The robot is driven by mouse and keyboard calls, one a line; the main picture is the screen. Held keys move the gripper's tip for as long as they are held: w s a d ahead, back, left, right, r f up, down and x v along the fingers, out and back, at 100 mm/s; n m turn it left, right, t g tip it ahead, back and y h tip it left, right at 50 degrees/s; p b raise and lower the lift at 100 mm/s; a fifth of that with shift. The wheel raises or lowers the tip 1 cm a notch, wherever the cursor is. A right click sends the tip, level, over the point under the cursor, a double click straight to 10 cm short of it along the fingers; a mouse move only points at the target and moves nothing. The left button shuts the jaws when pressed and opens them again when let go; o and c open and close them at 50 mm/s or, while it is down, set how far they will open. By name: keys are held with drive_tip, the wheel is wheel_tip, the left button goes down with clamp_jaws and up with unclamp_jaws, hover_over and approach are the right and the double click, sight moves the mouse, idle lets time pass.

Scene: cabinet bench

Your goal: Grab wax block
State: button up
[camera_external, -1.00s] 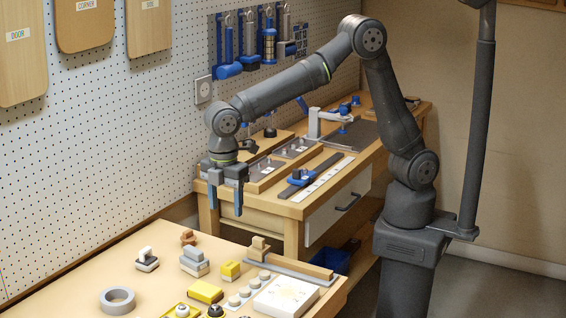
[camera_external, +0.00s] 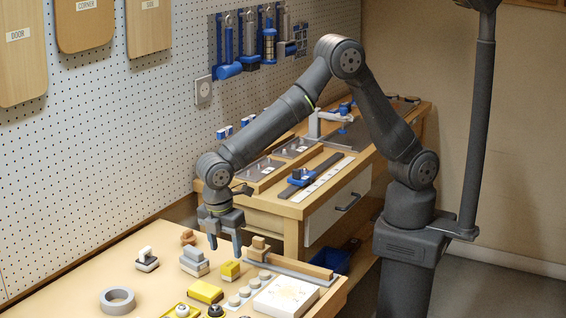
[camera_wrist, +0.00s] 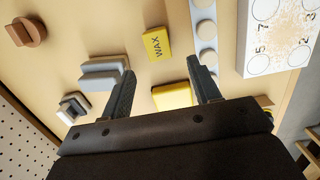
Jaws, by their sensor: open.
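The wax block is a small yellow block (camera_wrist: 156,43) marked WAX in the wrist view. In the external view it is the small yellow block (camera_external: 230,271) on the front bench, between the grey blocks and a row of pale discs. My gripper (camera_external: 225,251) points down just above and behind it, with its fingers apart. In the wrist view my gripper (camera_wrist: 161,68) is open and empty, and the wax block shows beyond the fingertips, roughly in line with the gap. The gripper appears apart from it.
Stacked grey blocks (camera_external: 194,262) stand left of the wax block. A larger yellow block (camera_external: 205,291) lies in front. Pale discs (camera_external: 245,291) and a white box (camera_external: 285,297) lie to the right. A wooden piece (camera_external: 258,248) stands behind. A grey ring (camera_external: 117,300) lies front left.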

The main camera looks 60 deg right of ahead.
sight(230, 264)
drive_tip(key=shift+d+f, duration=0.15)
drive_tip(key=shift+f, duration=0.8)
drive_tip(key=shift+d+f, duration=0.25)
drive_tip(key=shift+f, duration=0.65)
drive_tip(key=shift+d+f, duration=0.25)
drive_tip(key=shift+f, duration=0.6)
drive_tip(key=shift+d+f, duration=0.25)
drive_tip(key=shift+f, duration=0.65)
drive_tip(key=shift+c, duration=0.3)
drive_tip(key=c, duration=1)
